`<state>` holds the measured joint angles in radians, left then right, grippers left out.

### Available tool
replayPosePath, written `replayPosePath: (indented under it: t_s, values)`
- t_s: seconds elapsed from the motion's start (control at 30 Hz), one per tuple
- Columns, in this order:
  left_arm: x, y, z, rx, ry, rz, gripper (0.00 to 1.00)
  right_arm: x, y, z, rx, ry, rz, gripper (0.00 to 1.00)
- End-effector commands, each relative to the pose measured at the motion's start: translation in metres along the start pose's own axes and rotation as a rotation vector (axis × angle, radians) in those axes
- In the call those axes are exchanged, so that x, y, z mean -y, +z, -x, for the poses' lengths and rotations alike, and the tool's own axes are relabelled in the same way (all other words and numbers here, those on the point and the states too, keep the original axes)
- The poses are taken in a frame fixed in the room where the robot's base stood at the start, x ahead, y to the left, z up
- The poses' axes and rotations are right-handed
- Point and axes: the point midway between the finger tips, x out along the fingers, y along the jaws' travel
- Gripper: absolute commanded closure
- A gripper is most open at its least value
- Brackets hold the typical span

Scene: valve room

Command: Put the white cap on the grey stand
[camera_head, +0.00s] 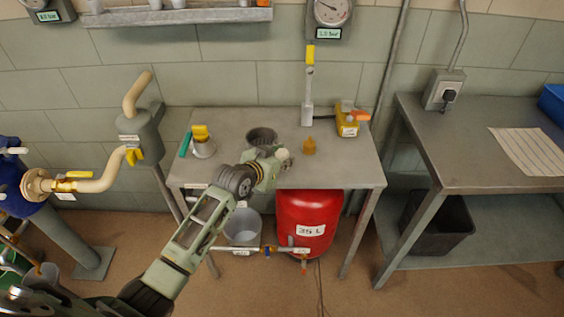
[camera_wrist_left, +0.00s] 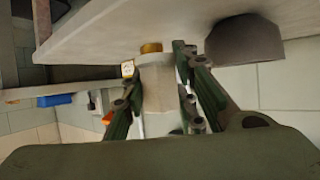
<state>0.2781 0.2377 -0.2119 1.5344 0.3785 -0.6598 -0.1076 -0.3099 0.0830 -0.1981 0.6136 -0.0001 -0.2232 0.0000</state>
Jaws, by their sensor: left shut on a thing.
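My left gripper (camera_head: 272,160) is over the front part of the metal table (camera_head: 230,125). It is shut on a pale piece that I take for the white cap (camera_head: 284,154). In the left wrist view, which is upside down, the cap (camera_wrist_left: 156,85) sits between the two fingers (camera_wrist_left: 158,98). A dark grey round piece (camera_head: 261,134), which looks like the grey stand, stands on the table just behind the gripper. It also shows beside the fingers in the left wrist view (camera_wrist_left: 245,40), apart from the cap. The gripper partly hides its front. My right gripper is not in view.
A small amber piece (camera_head: 309,147) stands right of the gripper. A yellow container (camera_head: 347,122) and a grey upright with a yellow top (camera_head: 308,105) stand behind. A white piece with a yellow top (camera_head: 203,147) stands left. A red tank (camera_head: 309,215) is below.

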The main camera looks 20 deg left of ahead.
Motion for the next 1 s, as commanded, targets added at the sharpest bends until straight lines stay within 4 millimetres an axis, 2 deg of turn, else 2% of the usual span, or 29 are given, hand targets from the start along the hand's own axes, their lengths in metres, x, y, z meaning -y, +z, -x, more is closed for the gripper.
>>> replayPosePath:
  t_s: [0.1,0.3,0.9,0.93,1.0]
  values:
    - [0.0,0.013,-0.006,0.001,0.0,0.001,0.89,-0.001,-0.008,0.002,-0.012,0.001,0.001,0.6]
    - [0.0,0.016,-0.008,-0.001,0.0,0.0,0.89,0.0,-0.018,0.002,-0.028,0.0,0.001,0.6]
    - [-0.001,0.027,-0.014,-0.001,0.0,0.0,0.89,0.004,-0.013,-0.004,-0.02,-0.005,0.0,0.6]
    - [-0.001,0.027,-0.014,-0.001,0.0,0.0,0.73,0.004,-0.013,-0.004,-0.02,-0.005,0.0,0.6]
    - [-0.001,0.027,-0.014,-0.001,0.0,0.0,0.66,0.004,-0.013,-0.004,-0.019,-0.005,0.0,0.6]
